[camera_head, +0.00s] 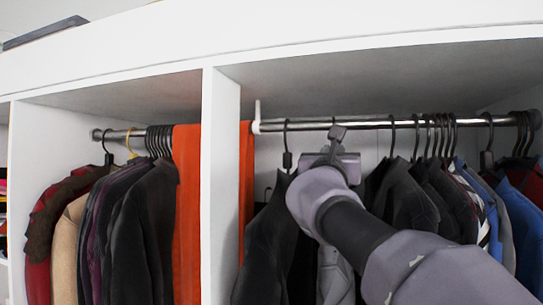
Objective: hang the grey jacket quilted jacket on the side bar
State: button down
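My gripper (334,150) is raised to the metal bar (300,125) in the right compartment, seen from behind. A dark piece stands up from it against the bar; whether it is a finger or a hanger part I cannot tell. A light grey garment (335,278), perhaps the grey quilted jacket, shows in part below my gripper, largely hidden by my arm. Its hanger and any contact with the bar are hidden. Another metal bar (118,134) runs across the left compartment. The fingertips are mostly hidden, so open or shut does not show.
A white divider (219,190) separates the compartments. A dark jacket (268,245) hangs left of my gripper; several dark jackets (405,205) and a blue garment (522,225) hang close on the right. Orange cloth (187,215) and several coats fill the left compartment. A white bracket (257,117) grips the bar's left end.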

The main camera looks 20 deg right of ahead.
jog(key=shift+w+d+f, duration=0.15)
jog(key=shift+w+f, duration=0.1)
jog(key=shift+f, duration=0.25)
jog(key=shift+r+p, duration=0.5)
jog(key=shift+w+d+r+p, duration=0.1)
jog(key=shift+w+r+p, duration=0.05)
jog(key=shift+r+p, duration=1)
jog(key=shift+r, duration=0.3)
jog(key=shift+r, duration=0.35)
jog(key=shift+r, duration=0.2)
jog(key=shift+f, duration=0.1)
